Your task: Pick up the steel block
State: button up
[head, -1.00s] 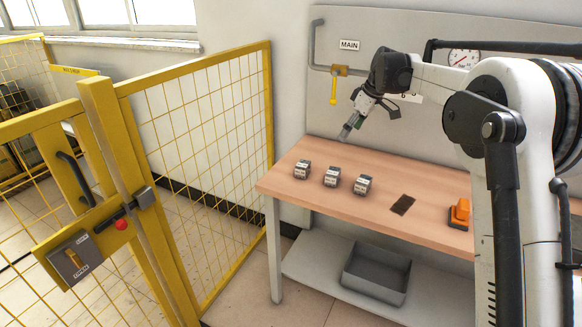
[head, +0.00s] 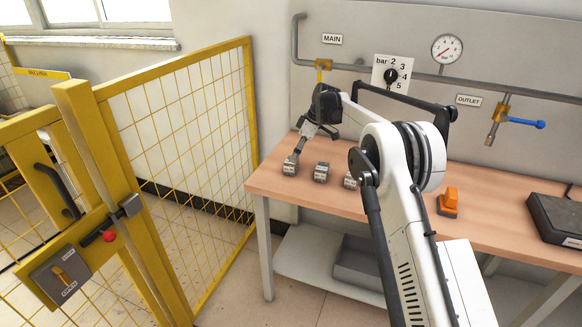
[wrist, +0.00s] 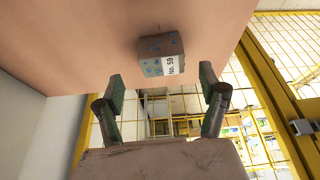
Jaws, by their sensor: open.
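Small grey metal blocks stand in a row on the wooden table: the left block (head: 290,168), the middle block (head: 321,172) and the right block (head: 350,181), which is partly hidden by my arm. They look alike here, so I cannot tell which is meant by material. My gripper (head: 294,157) points down at the left block, very close to it. In the wrist view my gripper (wrist: 161,82) is open, its two fingers apart. A grey block (wrist: 161,55) with a white "No. 59" label shows just beyond the fingertips, centred between them, not gripped.
The wooden table (head: 480,212) has an orange item (head: 448,202) and a dark slab (head: 560,218) on its right. A grey bin (head: 358,262) sits on the shelf below. A yellow mesh fence (head: 185,130) stands left. Pipes and valves line the wall behind.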

aim_at(291, 164)
jog(key=shift+s+x, duration=0.2)
jog(key=shift+x, duration=3.35)
jog(key=shift+d, duration=0.1)
grip_shut()
